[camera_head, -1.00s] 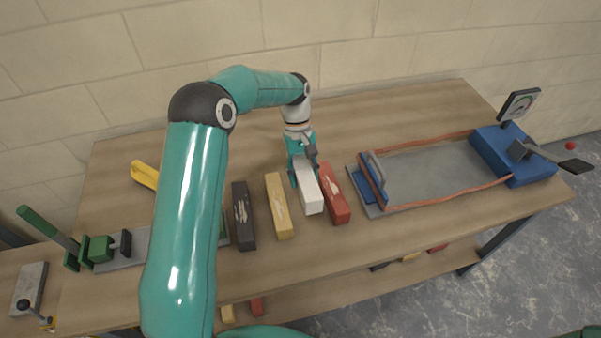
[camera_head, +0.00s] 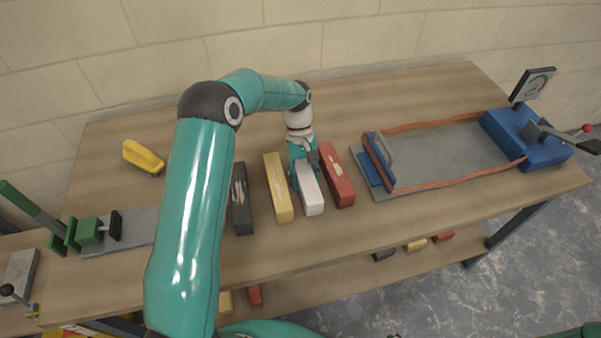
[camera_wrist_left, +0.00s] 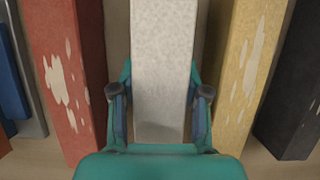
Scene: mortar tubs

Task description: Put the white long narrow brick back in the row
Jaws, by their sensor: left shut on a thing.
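The white long narrow brick (camera_head: 310,196) lies between the yellow brick (camera_head: 278,188) and the red brick (camera_head: 337,176) in the head view. My left gripper (camera_head: 306,165) is shut on its far end from above. In the left wrist view the white brick (camera_wrist_left: 163,60) runs between the two fingers, with the red brick (camera_wrist_left: 66,75) on the left and the yellow brick (camera_wrist_left: 242,75) on the right, a gap on each side. Whether the white brick touches the table is hard to tell. My right gripper is not in view.
A black brick (camera_head: 241,200) lies left of the yellow one and also shows in the left wrist view (camera_wrist_left: 293,110). A blue-ended device with a grey plate (camera_head: 440,155) stands to the right. A yellow-handled tool (camera_head: 143,157) and a green lever device (camera_head: 88,232) are left.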

